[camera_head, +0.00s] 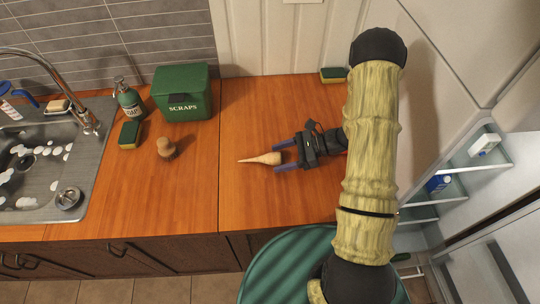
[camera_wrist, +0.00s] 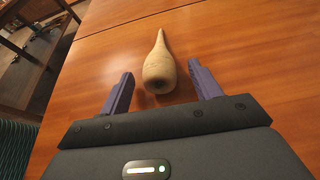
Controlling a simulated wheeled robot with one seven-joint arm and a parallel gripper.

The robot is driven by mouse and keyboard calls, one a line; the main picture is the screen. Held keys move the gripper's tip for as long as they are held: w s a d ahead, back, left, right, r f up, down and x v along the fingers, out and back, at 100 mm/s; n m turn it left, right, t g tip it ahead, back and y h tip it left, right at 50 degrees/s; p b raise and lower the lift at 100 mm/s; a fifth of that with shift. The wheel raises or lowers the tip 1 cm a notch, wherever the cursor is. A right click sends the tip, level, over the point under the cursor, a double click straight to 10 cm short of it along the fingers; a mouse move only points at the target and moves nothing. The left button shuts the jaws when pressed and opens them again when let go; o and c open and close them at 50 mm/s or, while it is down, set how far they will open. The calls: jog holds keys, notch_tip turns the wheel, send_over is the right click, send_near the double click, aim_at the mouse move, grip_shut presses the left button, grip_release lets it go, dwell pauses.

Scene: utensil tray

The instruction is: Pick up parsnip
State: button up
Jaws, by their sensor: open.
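The parsnip (camera_head: 262,159) is pale beige and lies on the wooden counter, its thin tip pointing left in the head view. Its thick end faces my gripper (camera_head: 280,159). In the wrist view the parsnip (camera_wrist: 160,66) lies ahead, its thick end around the level of the fingertips and its thin end pointing away. My gripper (camera_wrist: 158,80) is open, with one purple finger on each side of the thick end. Gaps show on both sides, and the fingers hold nothing.
A green scraps bin (camera_head: 183,93), a soap bottle (camera_head: 128,99), a sponge (camera_head: 130,134) and a wooden object (camera_head: 166,148) stand left of the parsnip. A sink (camera_head: 40,165) is at far left. Another sponge (camera_head: 333,75) lies at the back. The counter around the parsnip is clear.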

jog(key=shift+a+f, duration=0.1)
jog(key=shift+a, duration=0.05)
jog(key=shift+c, duration=0.2)
jog(key=c, duration=1)
notch_tip(320, 180, up, 10)
jog(key=shift+b, duration=0.75)
